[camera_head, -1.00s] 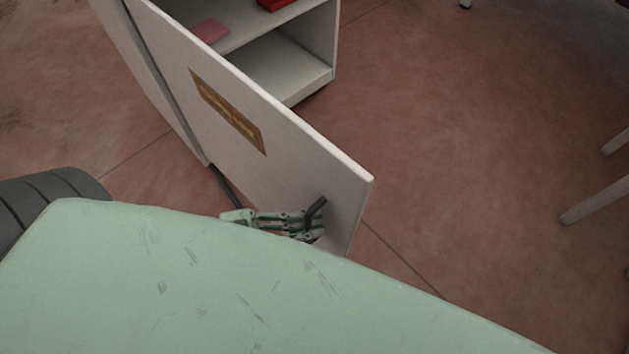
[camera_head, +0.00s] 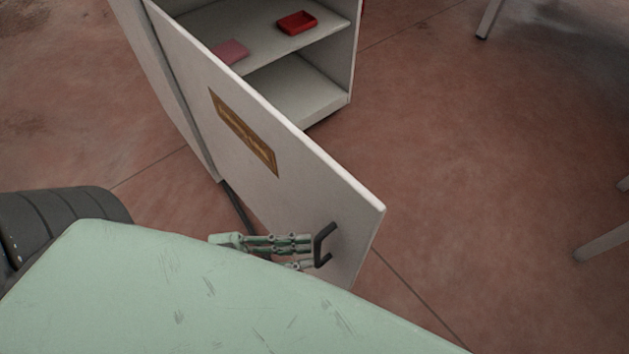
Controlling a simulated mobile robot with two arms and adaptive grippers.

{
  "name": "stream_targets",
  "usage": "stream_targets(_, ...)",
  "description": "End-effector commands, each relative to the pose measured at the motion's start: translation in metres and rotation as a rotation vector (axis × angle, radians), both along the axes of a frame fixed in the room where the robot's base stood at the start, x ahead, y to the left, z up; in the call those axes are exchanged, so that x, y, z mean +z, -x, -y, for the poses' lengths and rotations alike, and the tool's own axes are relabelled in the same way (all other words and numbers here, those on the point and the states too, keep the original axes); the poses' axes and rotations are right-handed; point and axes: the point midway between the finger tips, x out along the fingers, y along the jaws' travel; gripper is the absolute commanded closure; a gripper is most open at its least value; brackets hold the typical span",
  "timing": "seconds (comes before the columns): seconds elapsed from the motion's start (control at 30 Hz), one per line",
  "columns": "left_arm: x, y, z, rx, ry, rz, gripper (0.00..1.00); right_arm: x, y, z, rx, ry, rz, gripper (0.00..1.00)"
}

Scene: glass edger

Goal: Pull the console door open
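The white console door (camera_head: 285,165) stands swung well open, with a brown label plate (camera_head: 243,131) on its face. Its dark handle (camera_head: 324,246) sits near the free edge at the lower right. My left gripper (camera_head: 306,247) is at the handle's left side, its green fingers stretched towards it. The fingers look spread, with the handle's bar clear in front of their tips; whether they touch it cannot be told. My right gripper is not in view.
The open console (camera_head: 330,97) shows shelves with a red tray (camera_head: 297,22) and a pink item (camera_head: 230,50). My pale green body covers the lower left. White legs (camera_head: 602,243) stand at the right. The reddish floor right of the door is clear.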

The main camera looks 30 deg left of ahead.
Motion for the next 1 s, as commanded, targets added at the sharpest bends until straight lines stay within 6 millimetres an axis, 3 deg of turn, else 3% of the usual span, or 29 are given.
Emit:
stream_targets(0.2, -0.002, 0.03, -0.039, 0.0, -0.003, -0.007, 0.81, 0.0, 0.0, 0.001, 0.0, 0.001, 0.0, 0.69)
stream_targets(0.4, -0.001, 0.045, -0.06, 0.0, -0.001, -0.004, 0.81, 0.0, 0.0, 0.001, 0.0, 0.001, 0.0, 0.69)
stream_targets(1.0, 0.0, 0.049, -0.065, 0.0, 0.001, -0.001, 0.81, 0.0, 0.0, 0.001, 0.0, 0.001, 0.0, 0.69)
